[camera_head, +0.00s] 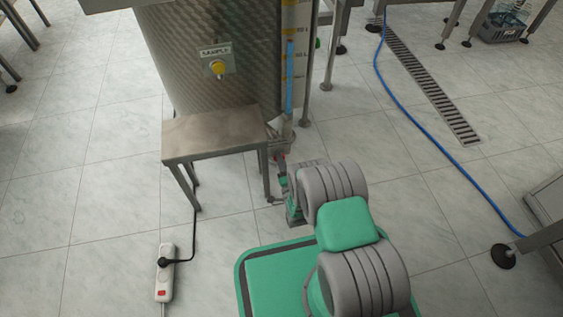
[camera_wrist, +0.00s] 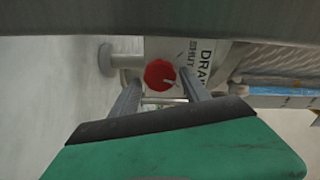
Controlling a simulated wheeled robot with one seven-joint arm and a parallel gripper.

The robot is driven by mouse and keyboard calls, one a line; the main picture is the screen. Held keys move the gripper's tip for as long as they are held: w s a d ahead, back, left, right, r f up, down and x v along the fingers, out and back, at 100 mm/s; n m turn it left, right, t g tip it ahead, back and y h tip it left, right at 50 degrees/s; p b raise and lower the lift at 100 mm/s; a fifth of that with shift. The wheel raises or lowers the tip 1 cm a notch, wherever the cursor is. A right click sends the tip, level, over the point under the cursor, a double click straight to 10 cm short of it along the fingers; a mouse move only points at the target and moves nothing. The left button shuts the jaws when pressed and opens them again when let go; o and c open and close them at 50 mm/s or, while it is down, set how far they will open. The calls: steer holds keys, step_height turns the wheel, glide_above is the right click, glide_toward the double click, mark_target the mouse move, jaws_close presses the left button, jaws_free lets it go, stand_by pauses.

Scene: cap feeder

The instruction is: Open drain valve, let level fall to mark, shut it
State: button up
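The steel tank (camera_head: 190,60) stands at the top middle, with a sight tube (camera_head: 289,75) of blue liquid down its right side. The blue top shows near the upper scale marks; the exact level is too small to read. In the wrist view, the red drain knob (camera_wrist: 160,74) sits beside a plate (camera_wrist: 205,62) reading "DRA…" and "SHUT", partly cut off. A pale line on the knob points toward the plate. My gripper (camera_wrist: 159,78) is open, its fingers on either side of the knob with gaps visible. In the head view my gripper (camera_head: 281,166) is low by the tank's base.
A steel stool (camera_head: 210,133) stands close left of my gripper. A yellow knob (camera_head: 218,67) under a "SAMPLE" label is on the tank. A power strip (camera_head: 165,272) and cable lie left. A blue hose (camera_head: 425,130) and a floor drain (camera_head: 430,85) are right.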

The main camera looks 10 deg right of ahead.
steer(key=shift+o, duration=0.9)
steer(key=shift+a, duration=0.15)
steer(key=s+p, duration=0.2)
steer(key=s, duration=0.5)
steer(key=shift+s+p, duration=0.35)
steer(key=shift+s, duration=0.05)
stand_by(3.6)
